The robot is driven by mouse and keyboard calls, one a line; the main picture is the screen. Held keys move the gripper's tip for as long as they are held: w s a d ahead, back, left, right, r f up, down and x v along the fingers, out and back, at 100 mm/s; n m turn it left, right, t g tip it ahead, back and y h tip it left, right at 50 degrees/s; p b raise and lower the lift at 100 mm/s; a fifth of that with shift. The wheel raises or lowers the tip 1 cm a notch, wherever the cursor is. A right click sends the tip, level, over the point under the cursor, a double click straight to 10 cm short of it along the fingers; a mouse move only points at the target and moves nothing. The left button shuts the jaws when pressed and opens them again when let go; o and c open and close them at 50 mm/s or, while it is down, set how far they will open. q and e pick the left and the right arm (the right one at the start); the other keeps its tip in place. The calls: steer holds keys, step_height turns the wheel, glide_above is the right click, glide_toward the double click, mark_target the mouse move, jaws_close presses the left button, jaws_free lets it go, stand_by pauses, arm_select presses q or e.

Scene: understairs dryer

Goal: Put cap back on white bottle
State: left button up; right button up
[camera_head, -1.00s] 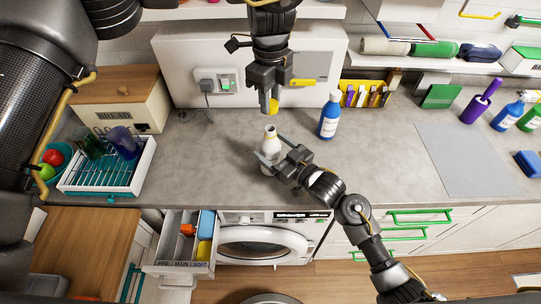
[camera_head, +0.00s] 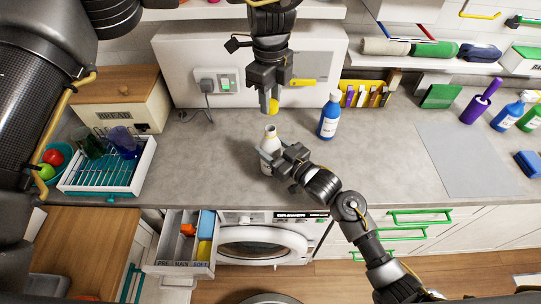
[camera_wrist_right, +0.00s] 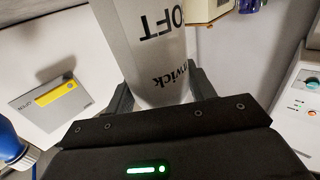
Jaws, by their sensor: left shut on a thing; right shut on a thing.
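The white bottle (camera_head: 271,137) stands on the grey counter, its open neck facing up; its lettered side fills the gap between the fingers in the right wrist view (camera_wrist_right: 155,62). My right gripper (camera_head: 272,160) is shut on the bottle's body from the right. My left gripper (camera_head: 269,98) points down and is shut on the yellow cap (camera_head: 272,106). The cap is above and apart from the bottle's neck, slightly farther back in the head view. The lower part of the bottle is partly hidden by my right gripper.
A blue bottle (camera_head: 329,117) stands to the right of the white bottle. A dish rack (camera_head: 92,188) and bread box (camera_head: 133,105) are at the left. An open detergent drawer (camera_head: 180,266) sticks out below the counter.

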arm_select(q)
glide_above(270, 128)
steer(key=shift+f, duration=2.45)
steer(key=shift+f, duration=0.1)
steer(key=shift+f, duration=0.8)
steer(key=shift+f, duration=0.55)
